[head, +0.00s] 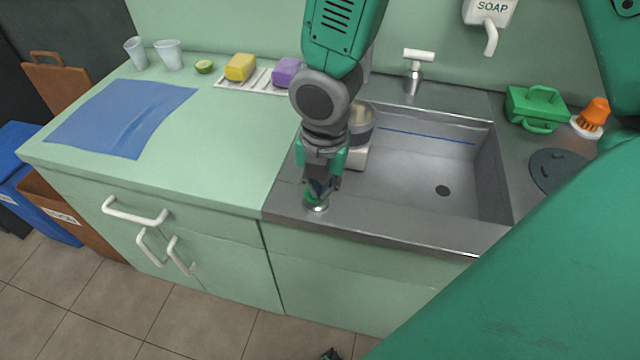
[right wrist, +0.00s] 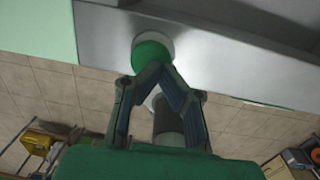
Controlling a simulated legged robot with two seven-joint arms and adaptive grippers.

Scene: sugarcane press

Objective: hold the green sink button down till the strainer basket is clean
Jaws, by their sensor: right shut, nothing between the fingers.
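My right gripper (head: 316,195) points down at the sink's front left corner, its fingers closed together and empty. The green button (right wrist: 152,50), in a pale round collar, shows in the right wrist view. The fingertips (right wrist: 155,68) overlap its near edge. In the head view the gripper mostly hides the button, leaving the metal collar (head: 317,208). I cannot tell whether the button is pressed down. What looks like the strainer basket (head: 362,122) is in the sink's left part, partly hidden behind my right arm; its cleanness cannot be judged. A small dark tip at the bottom edge may be my left gripper (head: 330,354).
The steel sink (head: 415,165) has a tap (head: 415,70) behind it. A green box (head: 535,108), an orange-topped brush (head: 592,115) and a dark disc (head: 558,170) lie to its right. Sponges (head: 240,67) and a blue cloth (head: 122,115) lie on the left counter.

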